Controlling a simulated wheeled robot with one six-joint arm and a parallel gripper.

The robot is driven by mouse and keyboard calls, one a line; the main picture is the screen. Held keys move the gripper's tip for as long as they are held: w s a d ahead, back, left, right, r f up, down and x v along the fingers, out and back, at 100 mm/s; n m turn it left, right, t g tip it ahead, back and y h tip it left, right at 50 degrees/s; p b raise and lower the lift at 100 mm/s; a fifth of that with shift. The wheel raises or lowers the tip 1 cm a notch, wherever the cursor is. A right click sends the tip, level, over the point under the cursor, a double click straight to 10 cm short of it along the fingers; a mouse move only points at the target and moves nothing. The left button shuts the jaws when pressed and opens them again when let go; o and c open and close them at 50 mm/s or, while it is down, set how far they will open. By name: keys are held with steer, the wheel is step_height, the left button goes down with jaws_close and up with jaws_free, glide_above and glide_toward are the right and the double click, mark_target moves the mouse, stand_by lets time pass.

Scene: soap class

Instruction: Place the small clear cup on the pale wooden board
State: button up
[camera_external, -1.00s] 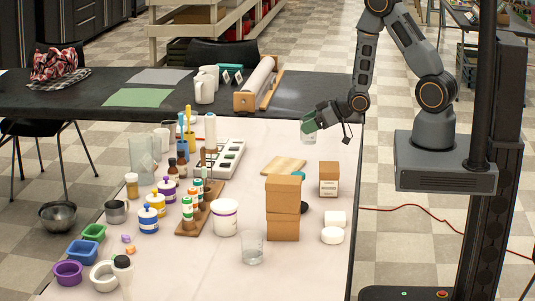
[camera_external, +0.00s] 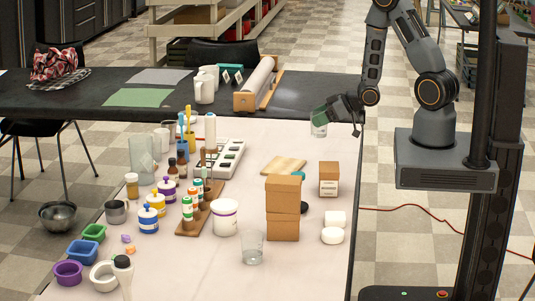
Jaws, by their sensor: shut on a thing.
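My gripper (camera_external: 322,115) is shut on a small clear cup (camera_external: 319,130) and holds it over the far right part of the white table. Its green fingertip covers the upper part of the cup. The pale wooden board (camera_external: 284,165) lies flat on the table, nearer the camera and to the left of the held cup. The board's visible top is bare; the stacked brown boxes stand just in front of it.
Stacked brown boxes (camera_external: 283,208) and a smaller brown box (camera_external: 328,178) stand near the board. White round pieces (camera_external: 333,235) lie to the right. Another clear glass (camera_external: 251,247) stands in front. A white tray (camera_external: 232,157) and paint bottles (camera_external: 188,215) crowd the left.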

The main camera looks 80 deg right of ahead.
steer(key=shift+w+d+f+b, duration=0.1)
steer(key=shift+w+f+b, duration=0.15)
steer(key=shift+f+b, duration=0.3)
steer(key=b, duration=0.1)
steer(key=w+b, duration=0.2)
steer(key=b, duration=0.1)
steer(key=shift+w+d+f, duration=0.1)
steer(key=shift+d+f, duration=0.2)
steer(key=shift+f, duration=0.1)
steer(key=w+d+f, duration=0.1)
steer(key=w+f, duration=0.2)
steer(key=w+f+p, duration=0.1)
steer(key=w+f, duration=0.2)
steer(key=w+d+f+p, duration=0.1)
steer(key=w+f, duration=0.2)
steer(key=shift+d, duration=0.35)
steer(key=shift+f, duration=0.65)
steer(key=shift+f, duration=0.15)
steer(key=o, duration=1)
steer(key=shift+c, duration=0.2)
